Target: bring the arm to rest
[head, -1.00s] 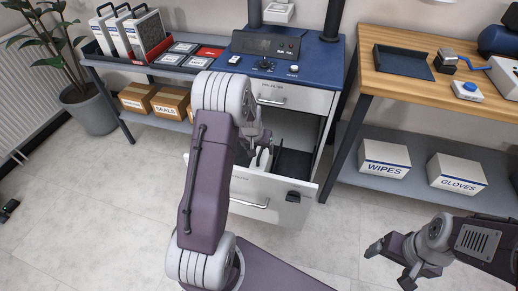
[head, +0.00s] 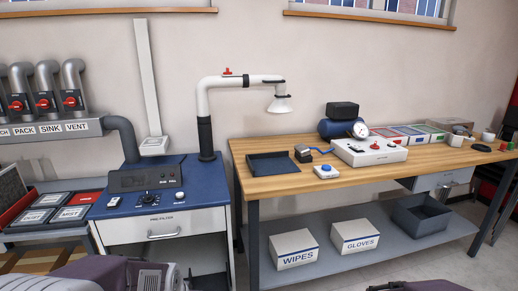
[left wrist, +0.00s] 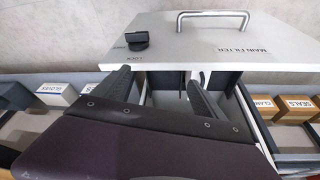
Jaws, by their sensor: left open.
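In the left wrist view my left gripper (left wrist: 158,80) is open, its two dark fingers spread with nothing visibly held between them. It is over the open main filter drawer, close behind the white drawer front (left wrist: 215,42). The drawer front carries a metal handle (left wrist: 213,15) and a black latch (left wrist: 138,39) by a LOCK label. Part of the drawer's inside is hidden by the gripper. In the head view only purple and grey parts of my arms show at the bottom edge. My right gripper is not visible.
The blue-topped cabinet (head: 205,187) has its pre-filter drawer (head: 160,228) shut. A wooden bench (head: 270,185) stands to the right, with wipes (head: 296,249) and gloves (head: 356,236) boxes on its lower shelf.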

